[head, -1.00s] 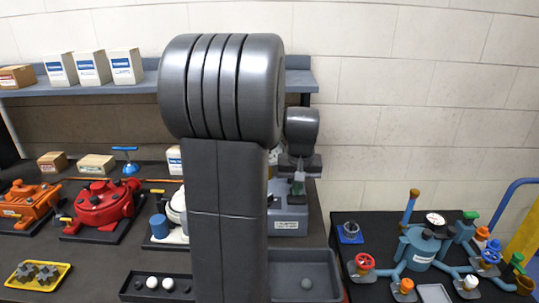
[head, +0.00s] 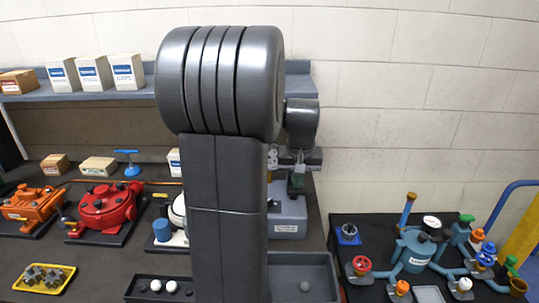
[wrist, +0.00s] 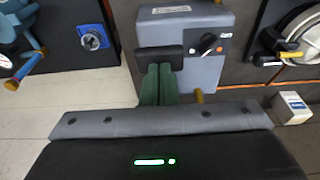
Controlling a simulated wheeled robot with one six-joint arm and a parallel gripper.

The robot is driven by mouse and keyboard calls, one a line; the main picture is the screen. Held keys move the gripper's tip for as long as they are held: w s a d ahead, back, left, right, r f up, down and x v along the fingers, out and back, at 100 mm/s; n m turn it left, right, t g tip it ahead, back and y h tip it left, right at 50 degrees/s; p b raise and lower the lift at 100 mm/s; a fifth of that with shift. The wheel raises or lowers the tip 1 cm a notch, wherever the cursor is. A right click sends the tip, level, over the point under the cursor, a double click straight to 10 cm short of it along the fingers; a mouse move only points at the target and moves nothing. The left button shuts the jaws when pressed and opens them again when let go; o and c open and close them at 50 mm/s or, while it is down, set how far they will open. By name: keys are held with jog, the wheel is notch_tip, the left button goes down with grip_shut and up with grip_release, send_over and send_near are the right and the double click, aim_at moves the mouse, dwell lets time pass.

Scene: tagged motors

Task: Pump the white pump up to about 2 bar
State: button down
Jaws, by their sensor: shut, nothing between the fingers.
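The white pump (head: 178,208) stands on the bench, mostly hidden behind my arm in the head view. In the wrist view its round white body (wrist: 301,30) is cut off at the right edge, with a yellow-tipped part (wrist: 290,54) beside it. No gauge reading on it can be made out. My gripper (head: 297,182) is right of the white pump, at the grey box (head: 289,217). In the wrist view my gripper's green fingers (wrist: 158,84) are together and empty, in front of the grey box with a black knob (wrist: 208,43). Contact cannot be told.
A red pump (head: 103,207) and an orange pump (head: 30,204) stand to the left. Grey trays (head: 310,262) lie at the bench front. A blue valve assembly (head: 415,250) stands on a black table at right. A white box (wrist: 291,107) is near my gripper.

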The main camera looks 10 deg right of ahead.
jog(key=shift+f, duration=0.15)
jog(key=shift+f+b, duration=0.6)
jog(key=shift+f, duration=0.15)
jog(key=shift+r+p, duration=0.75)
jog(key=shift+r, duration=0.15)
notch_tip(320, 180, up, 5)
jog(key=p, duration=0.4)
jog(key=shift+f, duration=0.1)
